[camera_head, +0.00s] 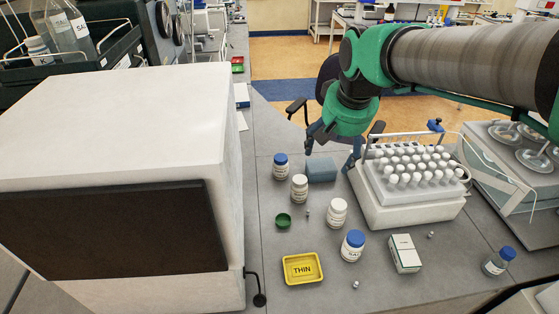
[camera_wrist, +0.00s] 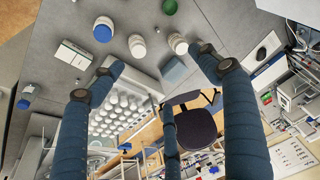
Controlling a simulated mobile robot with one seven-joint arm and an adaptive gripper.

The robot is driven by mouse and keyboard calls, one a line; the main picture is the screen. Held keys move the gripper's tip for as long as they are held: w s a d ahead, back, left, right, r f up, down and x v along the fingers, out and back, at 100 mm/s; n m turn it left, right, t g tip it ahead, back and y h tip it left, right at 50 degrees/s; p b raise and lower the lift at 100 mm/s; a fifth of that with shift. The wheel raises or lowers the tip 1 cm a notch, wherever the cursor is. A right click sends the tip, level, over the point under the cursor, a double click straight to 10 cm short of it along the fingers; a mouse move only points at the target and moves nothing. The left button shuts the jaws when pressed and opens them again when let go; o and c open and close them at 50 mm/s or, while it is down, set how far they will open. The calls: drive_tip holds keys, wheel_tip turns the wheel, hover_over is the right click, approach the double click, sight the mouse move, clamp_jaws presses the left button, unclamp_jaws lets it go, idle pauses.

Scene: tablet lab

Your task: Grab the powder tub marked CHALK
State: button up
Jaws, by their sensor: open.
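Several white tubs stand on the grey bench. One has a blue lid at the back (camera_head: 280,168). Two have white lids, one nearer the back (camera_head: 299,190) and one nearer the front (camera_head: 337,214). Another blue-lidded tub (camera_head: 352,247) stands in front, its label seeming to start with SA. I cannot read CHALK on any of them. My gripper (camera_head: 330,156) is open and empty, above the bench behind the white-lidded tubs. In the wrist view its fingers (camera_wrist: 160,62) are spread wide, with the white-lidded tubs (camera_wrist: 137,46) beyond the fingertips.
A blue-grey block (camera_head: 321,170) lies below my gripper. A rack of vials (camera_head: 400,208) stands right of it, and a big white machine (camera_head: 110,120) fills the left. A yellow THIN tray (camera_head: 302,268), a green cap (camera_head: 283,221), a small box (camera_head: 405,254) and a blue-capped jar (camera_head: 497,262) lie nearer.

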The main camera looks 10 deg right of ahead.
drive_tip(key=w+a+f+g+p, duration=0.1)
drive_tip(key=w, duration=0.5)
drive_tip(key=w+a+f+p, duration=0.1)
drive_tip(key=w+p, duration=0.1)
drive_tip(key=w, duration=0.5)
drive_tip(key=m+g+p, duration=0.2)
drive_tip(key=g+p, duration=0.1)
drive_tip(key=p, duration=0.4)
hover_over(280, 158)
drive_tip(key=f, duration=2.3)
drive_tip(key=shift+s+d+f, duration=0.15)
drive_tip(key=shift+d+f, duration=0.05)
drive_tip(key=shift+f, duration=0.2)
drive_tip(key=shift+w+a+f+p, duration=0.1)
drive_tip(key=shift+w+f+p, duration=0.15)
drive_tip(key=shift+f, duration=0.3)
drive_tip(key=shift+f, duration=0.1)
drive_tip(key=shift+f+p, duration=0.35)
drive_tip(key=shift+f, duration=3.85)
drive_tip(key=shift+f, duration=0.15)
